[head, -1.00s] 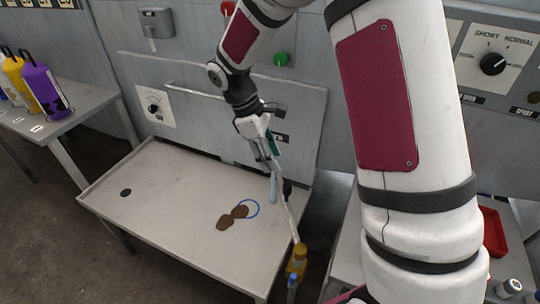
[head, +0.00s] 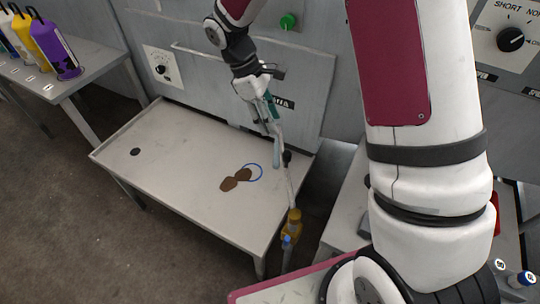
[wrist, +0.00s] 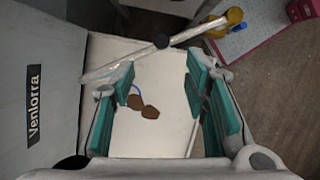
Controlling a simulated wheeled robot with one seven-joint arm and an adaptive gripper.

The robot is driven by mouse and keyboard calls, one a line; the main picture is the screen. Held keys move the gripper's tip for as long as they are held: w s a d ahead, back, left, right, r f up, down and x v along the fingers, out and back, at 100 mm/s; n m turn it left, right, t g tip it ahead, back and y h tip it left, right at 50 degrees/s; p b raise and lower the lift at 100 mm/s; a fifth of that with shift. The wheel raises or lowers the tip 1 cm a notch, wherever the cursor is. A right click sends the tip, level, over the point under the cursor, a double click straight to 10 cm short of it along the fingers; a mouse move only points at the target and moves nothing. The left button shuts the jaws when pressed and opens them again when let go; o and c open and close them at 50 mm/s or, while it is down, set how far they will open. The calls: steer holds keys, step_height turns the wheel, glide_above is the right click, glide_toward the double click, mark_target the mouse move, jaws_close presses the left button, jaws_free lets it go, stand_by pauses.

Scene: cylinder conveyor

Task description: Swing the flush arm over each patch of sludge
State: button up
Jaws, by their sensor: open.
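The flush arm is a thin pale pipe (head: 290,185) with a black knob (head: 287,156) and a yellow pivot (head: 293,222) at the sink table's right front. In the wrist view the pipe (wrist: 195,31) crosses just beyond my fingers. Two touching brown sludge patches (head: 230,184) lie on the pale table top (head: 180,150), beside and partly under a blue ring (head: 259,179). My gripper (head: 272,112), with teal pads, is above the table's right rear. In the wrist view my gripper (wrist: 163,90) is open and empty, with the sludge (wrist: 149,112) visible between its fingers.
A dark drain hole (head: 135,152) is at the table's left. A grey panel (head: 250,85) stands behind it. Purple (head: 58,52) and yellow (head: 30,40) bottles stand on a left bench. Another surface (head: 345,215) lies right of the table.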

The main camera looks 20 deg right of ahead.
mark_target(287, 153)
steer(key=p+x, duration=0.1)
steer(key=x, duration=1.2)
steer(key=shift+s+f+p, duration=0.1)
steer(key=shift+f+p, duration=0.05)
steer(key=shift+p, duration=0.15)
steer(key=shift+c, duration=0.3)
jaws_close()
